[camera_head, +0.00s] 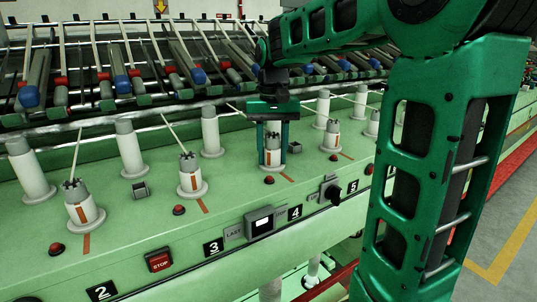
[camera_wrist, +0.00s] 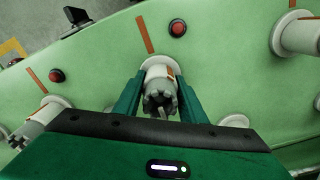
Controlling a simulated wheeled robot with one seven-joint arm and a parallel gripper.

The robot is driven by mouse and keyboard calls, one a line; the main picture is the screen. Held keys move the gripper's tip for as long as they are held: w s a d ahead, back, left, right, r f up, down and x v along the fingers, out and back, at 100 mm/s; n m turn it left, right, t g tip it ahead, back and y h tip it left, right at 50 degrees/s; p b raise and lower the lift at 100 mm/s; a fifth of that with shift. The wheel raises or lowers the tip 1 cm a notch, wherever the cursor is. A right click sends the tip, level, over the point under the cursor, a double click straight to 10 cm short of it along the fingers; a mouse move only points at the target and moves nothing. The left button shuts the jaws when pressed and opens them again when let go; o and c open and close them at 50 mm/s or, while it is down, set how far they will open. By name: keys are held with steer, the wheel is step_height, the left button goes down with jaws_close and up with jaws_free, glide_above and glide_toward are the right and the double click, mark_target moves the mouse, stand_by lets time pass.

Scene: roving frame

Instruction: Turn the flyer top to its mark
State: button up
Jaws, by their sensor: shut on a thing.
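My gripper (camera_head: 272,148) points down over the rail and is shut on a grey flyer top (camera_head: 270,149), the one behind plate 4 (camera_head: 295,213). The wrist view shows the fingers (camera_wrist: 162,95) on both sides of the notched flyer top (camera_wrist: 160,98). An orange stripe (camera_wrist: 171,71) shows on its upper right side. The orange mark on the rail (camera_wrist: 146,36) lies up and slightly left of the flyer, so stripe and mark look out of line. This rail mark also shows in the head view (camera_head: 287,179). The fingers hide the flyer's flanks.
Similar flyers stand to the left (camera_head: 193,180), (camera_head: 84,210) and right (camera_head: 331,138), some with thin rods slanting up. Red buttons (camera_head: 269,180), a display box (camera_head: 260,222), a black knob (camera_head: 331,190) and a STOP button (camera_head: 159,261) line the green rail. Tall bobbins stand behind.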

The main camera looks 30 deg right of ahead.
steer(key=n, duration=1.1)
stand_by(0.3)
steer(key=o, duration=2.2)
steer(key=m, duration=1.1)
